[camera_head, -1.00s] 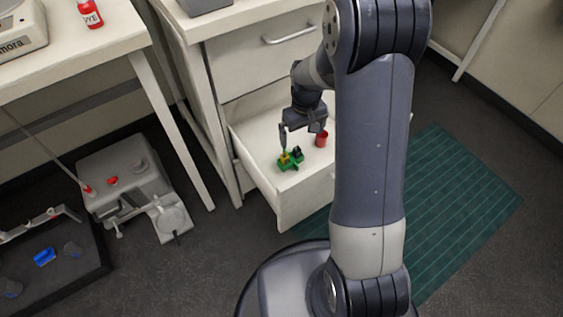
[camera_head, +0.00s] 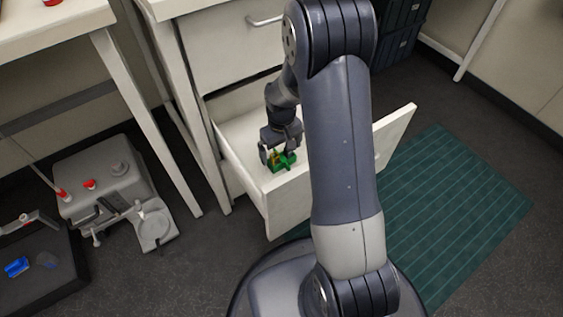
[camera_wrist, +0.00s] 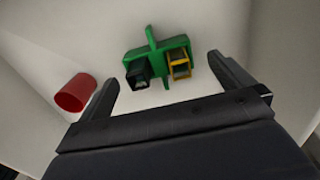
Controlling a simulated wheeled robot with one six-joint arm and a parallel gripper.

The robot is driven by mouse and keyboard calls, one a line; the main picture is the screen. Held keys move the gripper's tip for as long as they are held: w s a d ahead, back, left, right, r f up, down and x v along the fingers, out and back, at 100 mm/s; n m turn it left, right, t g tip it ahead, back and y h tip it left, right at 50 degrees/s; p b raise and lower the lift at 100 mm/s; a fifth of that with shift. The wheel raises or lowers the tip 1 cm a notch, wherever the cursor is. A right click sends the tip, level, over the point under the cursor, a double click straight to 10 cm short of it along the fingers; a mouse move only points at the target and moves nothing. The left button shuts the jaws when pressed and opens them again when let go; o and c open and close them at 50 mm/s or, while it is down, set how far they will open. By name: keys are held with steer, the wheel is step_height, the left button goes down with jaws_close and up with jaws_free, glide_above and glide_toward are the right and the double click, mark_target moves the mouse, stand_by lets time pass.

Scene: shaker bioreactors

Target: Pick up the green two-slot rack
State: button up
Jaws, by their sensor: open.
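The green two-slot rack (camera_head: 284,163) sits inside the open drawer. In the wrist view the rack (camera_wrist: 152,46) holds a black piece (camera_wrist: 139,71) in its left slot and a yellow-framed piece (camera_wrist: 179,64) in its right slot. My gripper (camera_wrist: 163,78) is open and empty. Its two fingers reach toward the rack, one to each side of it in the picture, and the rack lies just beyond the fingertips. In the head view my gripper (camera_head: 277,150) is low in the drawer, close to the rack and covering part of it.
A red cup (camera_wrist: 75,92) lies left of the left finger in the wrist view; it is hidden in the head view. The white drawer (camera_head: 238,168) has walls around the rack. A grey device (camera_head: 92,180) stands on the floor at left.

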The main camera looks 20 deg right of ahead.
mark_target(282, 157)
step_height(282, 157, down, 5)
steer(key=shift+r+b, duration=0.1)
steer(key=shift+b, duration=1.15)
steer(key=c, duration=0.9)
steer(key=shift+r, duration=0.1)
steer(key=shift+c, duration=0.2)
